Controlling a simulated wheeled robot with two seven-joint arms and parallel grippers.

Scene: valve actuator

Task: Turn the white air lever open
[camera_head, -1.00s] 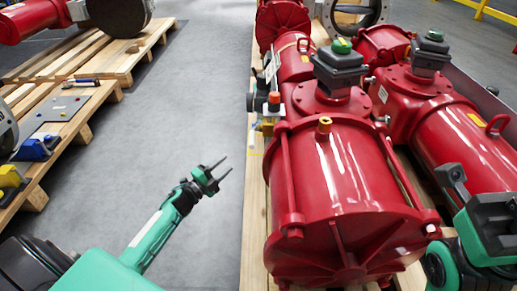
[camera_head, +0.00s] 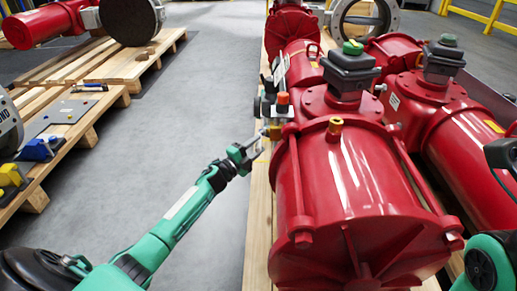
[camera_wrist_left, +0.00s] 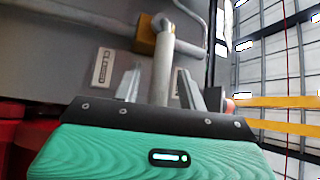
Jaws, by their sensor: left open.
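The pale white-grey air lever (camera_wrist_left: 163,68) shows in the left wrist view as a round bar coming down from a brass-yellow fitting (camera_wrist_left: 146,35). My left gripper (camera_wrist_left: 159,88) is open, with one finger on each side of the lever; I cannot tell whether either finger touches it. In the head view my left gripper (camera_head: 254,149) reaches the left side of the front red actuator, close to the yellow fitting (camera_head: 273,132). The lever is too small to make out there. My right gripper's fingers are not in view.
The large red actuator (camera_head: 350,190) stands on a wooden pallet (camera_head: 258,225), with another red actuator (camera_head: 465,150) to its right. An orange-topped part (camera_head: 283,98) sits just above the fitting. The grey floor (camera_head: 205,100) on the left is clear up to another pallet.

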